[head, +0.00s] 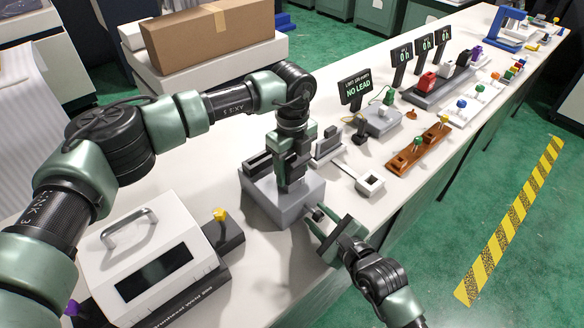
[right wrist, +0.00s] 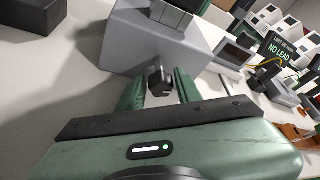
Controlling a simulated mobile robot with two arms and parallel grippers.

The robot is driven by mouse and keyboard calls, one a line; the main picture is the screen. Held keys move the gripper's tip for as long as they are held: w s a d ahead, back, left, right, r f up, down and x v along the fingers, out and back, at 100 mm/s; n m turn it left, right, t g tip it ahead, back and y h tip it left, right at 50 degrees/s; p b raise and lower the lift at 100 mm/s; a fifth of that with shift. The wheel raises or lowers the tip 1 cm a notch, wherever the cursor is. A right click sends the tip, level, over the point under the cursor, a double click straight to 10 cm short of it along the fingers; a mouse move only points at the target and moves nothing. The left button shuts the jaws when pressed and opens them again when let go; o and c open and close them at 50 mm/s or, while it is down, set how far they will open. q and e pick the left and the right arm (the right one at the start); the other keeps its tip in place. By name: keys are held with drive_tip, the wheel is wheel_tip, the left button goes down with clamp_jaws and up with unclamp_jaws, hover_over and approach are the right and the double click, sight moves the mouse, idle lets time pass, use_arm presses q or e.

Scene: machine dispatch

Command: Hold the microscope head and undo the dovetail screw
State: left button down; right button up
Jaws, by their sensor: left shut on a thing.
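A grey block-shaped base (head: 304,199) stands on the table in the middle of the head view, and it also shows in the right wrist view (right wrist: 150,42). My left gripper (head: 290,178) points down over the base, shut on the dark microscope head, which is mostly hidden by the fingers. A small black screw knob (right wrist: 160,79) sticks out from the base's side. My right gripper (right wrist: 161,88) has its fingers apart, one on each side of the knob, with only narrow gaps. In the head view my right gripper (head: 322,222) is at the base's near right side.
A white instrument with a handle (head: 150,262) stands at lower left. A "NO LEAD" display (head: 357,87), a white square-ended part (head: 370,185) and a brown wooden rack (head: 418,150) are to the right. The table edge is close to my right gripper.

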drive_tip(key=shift+o, duration=1)
drive_tip(key=shift+d, duration=0.1)
drive_tip(key=shift+s+d+r, duration=0.1)
drive_tip(key=shift+s+d, duration=1.25)
drive_tip(key=shift+s, duration=0.05)
drive_tip(key=shift+c, duration=0.4)
